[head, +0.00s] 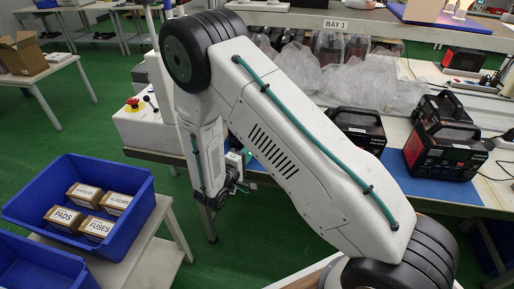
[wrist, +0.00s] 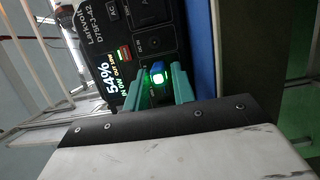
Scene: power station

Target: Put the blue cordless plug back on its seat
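In the wrist view, a small blue plug (wrist: 157,76) with a bright green-white light shows between the two green fingers of my gripper (wrist: 160,82). The fingers flank it on both sides; I cannot tell whether they touch it. Just beyond is the dark front of a power station (wrist: 105,45), lettered LarkVolt D75FJ-42, its display reading 54%. It appears turned on its side in this view. I cannot make out the plug's seat, or whether the plug touches the panel. In the head view, my gripper (head: 240,183) hangs by the table's left end, partly hidden by my arm.
Black power stations (head: 443,150) stand on a blue mat (head: 399,183) at right. Clear plastic bags (head: 345,80) lie behind my arm. A blue bin (head: 130,232) with several labelled boxes stands at left. A red button (head: 132,102) tops a white box.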

